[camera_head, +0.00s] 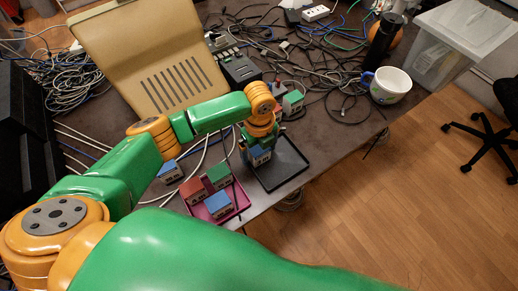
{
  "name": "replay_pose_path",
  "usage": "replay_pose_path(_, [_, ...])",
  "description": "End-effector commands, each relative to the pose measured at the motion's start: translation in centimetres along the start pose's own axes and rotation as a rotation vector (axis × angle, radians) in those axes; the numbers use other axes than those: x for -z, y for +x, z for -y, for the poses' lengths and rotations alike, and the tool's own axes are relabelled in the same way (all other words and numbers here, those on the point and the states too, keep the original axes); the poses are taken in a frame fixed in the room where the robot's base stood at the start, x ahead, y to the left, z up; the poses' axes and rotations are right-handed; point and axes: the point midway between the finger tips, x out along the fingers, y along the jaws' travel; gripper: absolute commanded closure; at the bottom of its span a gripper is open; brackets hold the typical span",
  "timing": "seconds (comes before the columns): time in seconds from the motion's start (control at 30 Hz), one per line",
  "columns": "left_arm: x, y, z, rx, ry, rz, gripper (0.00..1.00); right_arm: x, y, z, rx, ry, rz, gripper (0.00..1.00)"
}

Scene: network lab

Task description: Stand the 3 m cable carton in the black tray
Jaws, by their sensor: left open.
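The black tray (285,172) lies near the table's front edge. A small carton with a blue top (260,157) is at the tray's left part, directly below my left gripper (257,146). The gripper's fingers are open around or just above this carton; the arm partly hides them. The carton looks upright, but whether it rests on the tray floor is hard to tell. Its label is too small to read, so I cannot confirm it is the 3 m one. My right gripper is out of view.
A magenta tray (238,211) left of the black tray holds red, green and blue cartons. Another blue carton (170,172) stands behind it. A green carton (293,101) stands behind the black tray.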

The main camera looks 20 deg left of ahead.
Motion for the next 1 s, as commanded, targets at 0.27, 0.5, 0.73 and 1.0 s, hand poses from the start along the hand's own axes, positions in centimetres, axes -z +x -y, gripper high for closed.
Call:
replay_pose_path(0.27, [-0.1,-3.9,0.2,0.006,0.001,0.001,0.02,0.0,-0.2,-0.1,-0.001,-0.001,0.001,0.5])
replay_pose_path(0.5, [0.0,-10.2,0.1,0.005,0.001,0.001,0.02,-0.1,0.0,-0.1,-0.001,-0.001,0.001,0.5])
replay_pose_path(0.73, [0.0,-12.3,0.0,0.001,0.0,-0.001,0.02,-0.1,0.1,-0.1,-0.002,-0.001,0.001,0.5])
replay_pose_path(1.0, [0.0,-12.3,0.0,0.0,-0.001,-0.001,0.02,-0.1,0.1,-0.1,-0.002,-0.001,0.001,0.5])
